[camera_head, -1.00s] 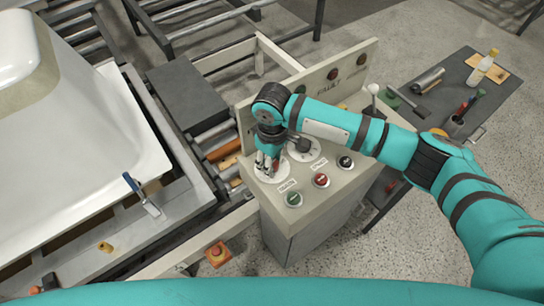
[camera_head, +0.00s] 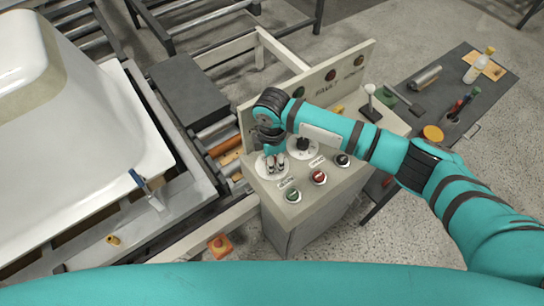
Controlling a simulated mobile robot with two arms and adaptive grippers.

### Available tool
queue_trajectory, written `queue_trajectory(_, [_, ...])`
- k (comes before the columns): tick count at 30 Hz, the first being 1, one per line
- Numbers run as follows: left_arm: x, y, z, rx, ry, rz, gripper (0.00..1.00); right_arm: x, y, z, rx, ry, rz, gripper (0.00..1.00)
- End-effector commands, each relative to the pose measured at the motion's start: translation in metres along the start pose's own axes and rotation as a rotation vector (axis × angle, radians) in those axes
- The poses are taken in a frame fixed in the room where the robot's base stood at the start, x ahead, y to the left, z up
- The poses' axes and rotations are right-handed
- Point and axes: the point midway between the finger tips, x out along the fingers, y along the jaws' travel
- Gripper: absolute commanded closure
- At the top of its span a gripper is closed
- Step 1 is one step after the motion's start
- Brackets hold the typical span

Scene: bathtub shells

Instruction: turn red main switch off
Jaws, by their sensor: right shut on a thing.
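The control panel (camera_head: 337,188) stands at the middle right with its sloped top facing me. My right gripper (camera_head: 275,167) reaches down from above onto the round white plate (camera_head: 262,173) at the panel's left end. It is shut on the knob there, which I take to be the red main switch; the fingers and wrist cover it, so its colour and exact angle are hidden. My left gripper is out of view.
Green (camera_head: 292,195), red (camera_head: 319,177) and black (camera_head: 343,160) buttons line the panel's front. A tool table (camera_head: 440,90) is at right, a white tub shell (camera_head: 70,130) at left.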

Motion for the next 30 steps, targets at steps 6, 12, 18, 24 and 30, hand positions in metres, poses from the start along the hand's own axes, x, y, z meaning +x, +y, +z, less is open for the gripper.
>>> queue_trajectory(6, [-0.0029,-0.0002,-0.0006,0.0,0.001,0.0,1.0,-0.0018,0.0012,-0.0002,-0.166,0.001,0.003,0.98])
queue_trajectory(12, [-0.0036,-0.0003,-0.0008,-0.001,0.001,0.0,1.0,-0.0017,0.0014,-0.0004,-0.276,0.001,0.004,0.98])
queue_trajectory(18, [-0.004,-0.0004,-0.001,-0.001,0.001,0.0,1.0,-0.0018,0.0016,-0.0005,-0.337,0.002,0.005,0.98])
queue_trajectory(24, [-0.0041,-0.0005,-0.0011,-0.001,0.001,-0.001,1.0,-0.0018,0.0016,-0.0005,-0.359,0.002,0.005,0.98])
queue_trajectory(30, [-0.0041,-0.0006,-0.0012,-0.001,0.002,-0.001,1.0,-0.002,0.0017,-0.0005,-0.361,0.001,0.005,0.98])
